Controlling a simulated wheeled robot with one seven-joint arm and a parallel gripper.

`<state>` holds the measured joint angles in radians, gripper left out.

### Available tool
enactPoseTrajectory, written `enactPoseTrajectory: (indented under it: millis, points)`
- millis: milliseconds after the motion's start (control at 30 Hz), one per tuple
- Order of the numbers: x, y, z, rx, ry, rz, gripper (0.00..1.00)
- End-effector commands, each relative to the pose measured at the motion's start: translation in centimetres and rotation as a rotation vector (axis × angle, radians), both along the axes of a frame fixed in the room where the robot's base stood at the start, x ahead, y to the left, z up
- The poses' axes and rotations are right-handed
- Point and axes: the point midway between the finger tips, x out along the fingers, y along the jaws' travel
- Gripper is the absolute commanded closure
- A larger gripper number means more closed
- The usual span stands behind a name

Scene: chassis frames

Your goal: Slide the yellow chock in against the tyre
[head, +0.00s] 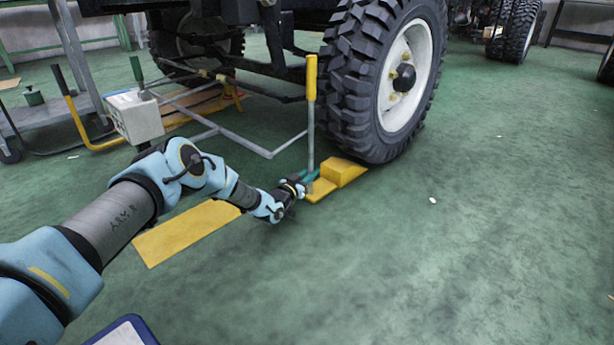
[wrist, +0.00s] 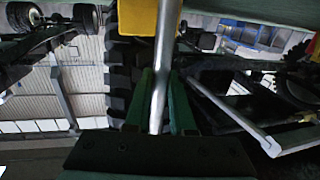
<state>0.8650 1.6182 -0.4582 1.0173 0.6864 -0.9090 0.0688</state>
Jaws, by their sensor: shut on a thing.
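The yellow chock (head: 342,172) lies on the green floor at the foot of the big black tyre (head: 352,88), a raised block on a flat plate. Its block is right by the tread; I cannot tell whether they touch. An upright metal rod (head: 311,140) with a yellow grip (head: 311,78) rises from the chock's near end. My gripper (head: 309,180) is low at the foot of the rod and shut on it. In the wrist view the rod (wrist: 162,70) runs between the green fingers (wrist: 160,108), with tyre tread behind.
A flat yellow strip (head: 185,232) lies on the floor beneath my forearm. A thin grey frame (head: 232,138) and a pale box (head: 135,115) with a lever stand left of the tyre. The vehicle's underside hangs above. Floor to the right is open.

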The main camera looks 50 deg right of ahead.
Motion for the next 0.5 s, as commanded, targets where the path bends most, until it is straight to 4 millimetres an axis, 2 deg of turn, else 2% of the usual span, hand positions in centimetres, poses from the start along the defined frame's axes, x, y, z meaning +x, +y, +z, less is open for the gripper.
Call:
enactPoseTrajectory:
  millis: [500]
  points:
    - [-0.3,-3.0,-0.2,0.002,-0.002,-0.001,1.0]
